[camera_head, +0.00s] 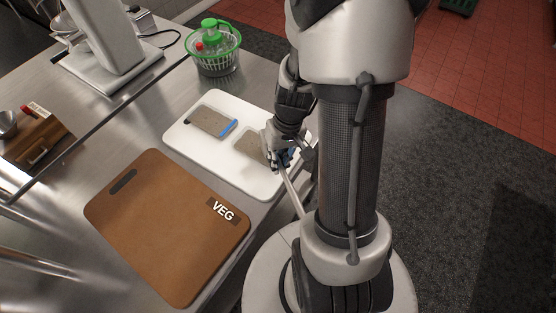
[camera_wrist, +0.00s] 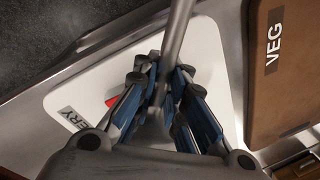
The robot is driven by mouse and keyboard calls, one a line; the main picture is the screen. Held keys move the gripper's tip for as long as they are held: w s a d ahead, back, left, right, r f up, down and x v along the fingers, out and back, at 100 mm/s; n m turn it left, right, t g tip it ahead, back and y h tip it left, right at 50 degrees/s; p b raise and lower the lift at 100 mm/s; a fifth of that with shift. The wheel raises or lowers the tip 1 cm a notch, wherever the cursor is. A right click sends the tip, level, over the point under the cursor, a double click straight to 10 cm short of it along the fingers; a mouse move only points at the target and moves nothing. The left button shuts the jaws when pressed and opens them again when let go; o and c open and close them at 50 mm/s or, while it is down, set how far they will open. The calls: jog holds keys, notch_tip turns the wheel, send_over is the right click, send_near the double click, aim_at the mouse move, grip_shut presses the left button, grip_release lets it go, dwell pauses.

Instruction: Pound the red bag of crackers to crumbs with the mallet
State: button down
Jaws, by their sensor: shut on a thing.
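My gripper (camera_head: 273,142) is shut on the grey handle of the mallet (camera_head: 292,192) above the right part of a white cutting board (camera_head: 188,151). In the wrist view the handle (camera_wrist: 178,35) runs up from between the fingers (camera_wrist: 165,95); the mallet's head cannot be made out. Two clear bags with tan contents lie on the board. One bag (camera_head: 208,121) has a blue strip. The other bag (camera_head: 247,147) is beside my gripper and partly hidden by it. In the wrist view a small red patch (camera_wrist: 111,101) shows left of the fingers, perhaps the red bag's strip.
A brown VEG board (camera_head: 165,235) lies at the front of the steel counter (camera_head: 65,175). A wooden block (camera_head: 38,143) and a white appliance (camera_head: 105,40) stand farther left. Open floor is at right.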

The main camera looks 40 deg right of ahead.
jog(key=shift+r, duration=0.1)
notch_tip(320, 180, up, 6)
jog(key=p, duration=0.5)
jog(key=shift+r, duration=0.1)
jog(key=shift+w, duration=0.15)
